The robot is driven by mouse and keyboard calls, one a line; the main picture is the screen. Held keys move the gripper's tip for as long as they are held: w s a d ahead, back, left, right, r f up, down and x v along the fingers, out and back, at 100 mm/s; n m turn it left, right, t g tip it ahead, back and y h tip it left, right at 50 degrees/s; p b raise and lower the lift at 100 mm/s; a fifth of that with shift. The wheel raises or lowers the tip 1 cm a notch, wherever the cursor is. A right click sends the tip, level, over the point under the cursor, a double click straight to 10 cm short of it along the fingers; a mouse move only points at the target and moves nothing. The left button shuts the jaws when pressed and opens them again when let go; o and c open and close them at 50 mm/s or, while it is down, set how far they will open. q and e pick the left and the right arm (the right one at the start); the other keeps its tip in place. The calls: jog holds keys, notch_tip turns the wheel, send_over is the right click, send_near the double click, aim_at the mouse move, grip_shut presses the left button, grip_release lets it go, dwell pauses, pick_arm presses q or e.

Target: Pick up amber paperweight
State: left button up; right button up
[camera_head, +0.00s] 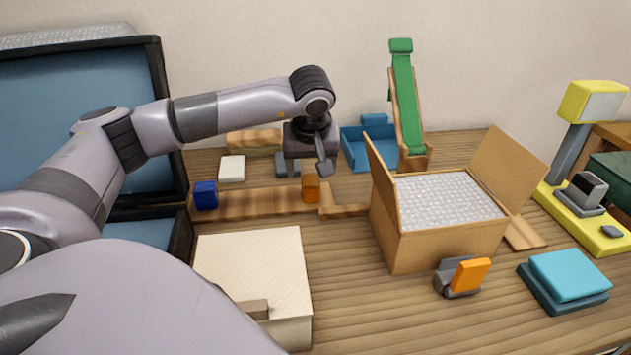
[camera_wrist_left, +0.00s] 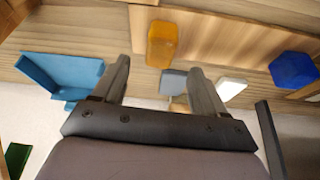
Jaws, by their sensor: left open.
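The amber paperweight (camera_head: 311,188) is a small orange block on the wooden strip near the middle of the table. In the left wrist view the amber paperweight (camera_wrist_left: 162,44) shows just beyond the fingertips, roughly between their lines. My left gripper (camera_head: 308,172) is open and empty, pointing down close to the paperweight and partly in front of its top. Its two spread fingers also show in the left wrist view (camera_wrist_left: 159,66). I cannot tell whether a finger touches the block. My right gripper is not in view.
A dark blue block (camera_head: 206,195) and a white block (camera_head: 232,168) lie left of the paperweight. A blue tray (camera_head: 354,152) stands behind, beside a green slide (camera_head: 407,100). An open cardboard box (camera_head: 440,245) stands to the right. A cream box (camera_head: 250,262) is in front.

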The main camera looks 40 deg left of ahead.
aim_at(310, 181)
pick_arm(q)
jog(key=x, duration=0.7)
jog(key=shift+s+d+p, duration=0.1)
jog(key=shift+s+p, duration=0.05)
jog(key=shift+p, duration=0.15)
jog(key=c, duration=1.2)
